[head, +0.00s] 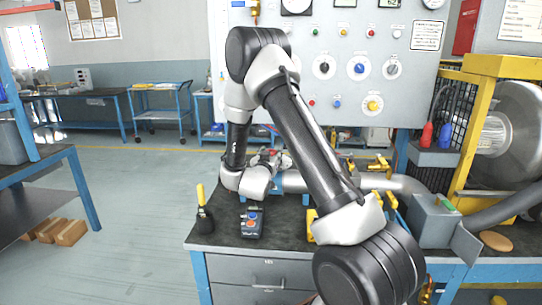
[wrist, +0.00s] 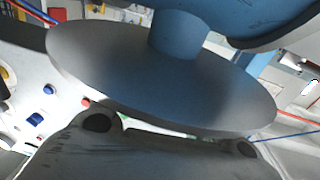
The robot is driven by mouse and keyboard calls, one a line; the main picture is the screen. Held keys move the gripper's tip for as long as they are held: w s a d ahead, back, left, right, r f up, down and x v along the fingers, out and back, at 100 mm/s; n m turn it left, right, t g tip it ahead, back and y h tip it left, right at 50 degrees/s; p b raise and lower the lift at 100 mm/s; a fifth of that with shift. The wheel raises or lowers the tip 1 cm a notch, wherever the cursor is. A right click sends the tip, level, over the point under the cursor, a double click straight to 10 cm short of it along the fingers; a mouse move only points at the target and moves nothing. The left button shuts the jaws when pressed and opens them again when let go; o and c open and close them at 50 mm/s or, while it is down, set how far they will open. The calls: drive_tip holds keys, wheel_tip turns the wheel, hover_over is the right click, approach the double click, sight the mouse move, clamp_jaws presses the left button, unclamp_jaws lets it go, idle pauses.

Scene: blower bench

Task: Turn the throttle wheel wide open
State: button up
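In the wrist view a broad dark grey disc (wrist: 150,85) on a blue stem (wrist: 175,35) fills the middle, close in front of my gripper (wrist: 170,135). It looks like the throttle wheel, but I cannot be sure. The stem joins a larger blue body (wrist: 245,15). The disc hides my fingertips, so I cannot tell whether they touch it or are open. In the head view my gripper (head: 270,158) is low over the back of the bench, small and partly behind my arm. A blue pipe fitting (head: 292,182) sits beside it. I cannot make out the wheel there.
The dark bench top (head: 225,228) holds a yellow-handled lever (head: 201,208) and a control box (head: 251,223). A grey pipe (head: 405,184) runs right toward the blower (head: 505,120) and its yellow frame (head: 480,68). A button panel (head: 330,60) stands behind.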

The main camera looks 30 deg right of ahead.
drive_tip(key=shift+d+n+t+y, duration=0.1)
drive_tip(key=shift+n+t+y, duration=0.2)
drive_tip(key=shift+y, duration=0.1)
drive_tip(key=shift+c, duration=0.3)
drive_tip(key=n+t+y, duration=0.1)
drive_tip(key=n+y, duration=0.1)
drive_tip(key=y, duration=0.1)
drive_tip(key=n+t+y, duration=0.2)
drive_tip(key=n+y, duration=0.1)
drive_tip(key=y, duration=0.1)
drive_tip(key=shift+s+d+y, duration=0.15)
drive_tip(key=shift+y, duration=0.15)
drive_tip(key=n+y, duration=0.3)
drive_tip(key=y, duration=0.2)
drive_tip(key=shift+n, duration=0.4)
drive_tip(key=shift+n+g+y, duration=0.3)
drive_tip(key=shift+n+y, duration=1.1)
drive_tip(key=shift+y, duration=0.9)
drive_tip(key=o, duration=1.1)
drive_tip(key=shift+c, duration=0.2)
